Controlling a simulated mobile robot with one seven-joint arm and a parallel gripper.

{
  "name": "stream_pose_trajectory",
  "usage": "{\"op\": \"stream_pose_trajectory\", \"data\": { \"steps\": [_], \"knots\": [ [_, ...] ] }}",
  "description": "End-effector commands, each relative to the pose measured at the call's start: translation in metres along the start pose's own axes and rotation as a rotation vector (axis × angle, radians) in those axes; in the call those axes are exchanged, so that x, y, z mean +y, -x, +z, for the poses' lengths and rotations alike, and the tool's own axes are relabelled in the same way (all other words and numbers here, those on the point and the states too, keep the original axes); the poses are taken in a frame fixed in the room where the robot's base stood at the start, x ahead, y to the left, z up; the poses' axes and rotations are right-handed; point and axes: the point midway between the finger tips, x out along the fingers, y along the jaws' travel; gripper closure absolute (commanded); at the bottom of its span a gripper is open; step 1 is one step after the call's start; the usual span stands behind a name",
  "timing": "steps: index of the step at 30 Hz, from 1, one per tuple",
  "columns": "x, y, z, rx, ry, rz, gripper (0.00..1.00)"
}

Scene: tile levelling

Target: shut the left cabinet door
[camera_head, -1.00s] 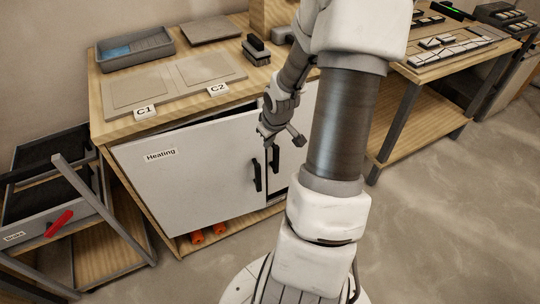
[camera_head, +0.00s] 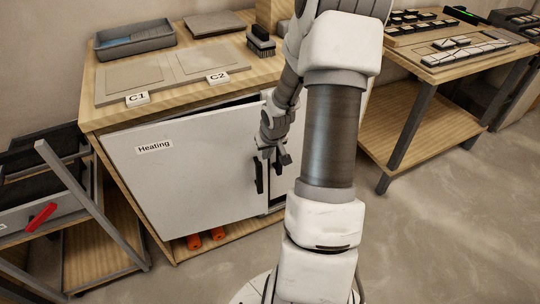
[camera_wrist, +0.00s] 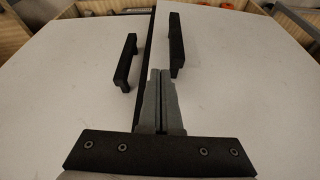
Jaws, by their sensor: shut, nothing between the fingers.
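The left cabinet door (camera_head: 190,180) is white, labelled "Heating", with a black upright handle (camera_head: 258,176) near its right edge. A dark gap along its top widens to the right, so it stands ajar. My gripper (camera_head: 281,158) is shut and empty, close to the doors' meeting edges, right of that handle. I cannot tell whether the fingers touch a door. My arm hides most of the right door.
A wooden counter (camera_head: 115,112) above the doors holds plates, a grey tray (camera_head: 135,40) and a brush (camera_head: 261,42). Orange tubes (camera_head: 206,238) lie under the door. A metal-framed drawer rack (camera_head: 95,205) stands at left. Floor is clear in front and right.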

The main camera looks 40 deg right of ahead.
Motion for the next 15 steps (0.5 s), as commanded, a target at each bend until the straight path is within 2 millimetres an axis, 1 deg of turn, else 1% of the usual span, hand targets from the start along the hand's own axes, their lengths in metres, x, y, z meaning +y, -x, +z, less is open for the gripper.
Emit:
{"op": "stream_pose_trajectory", "data": {
  "steps": [1,6,10,15],
  "knots": [
    [0.001,-0.002,-0.008,0.003,-0.001,0.000,1.00],
    [0.001,-0.007,-0.023,0.002,-0.002,0.001,1.00],
    [0.001,-0.008,-0.027,0.001,-0.002,0.001,1.00],
    [0.001,-0.008,-0.028,0.001,-0.001,0.001,1.00]
  ]
}}
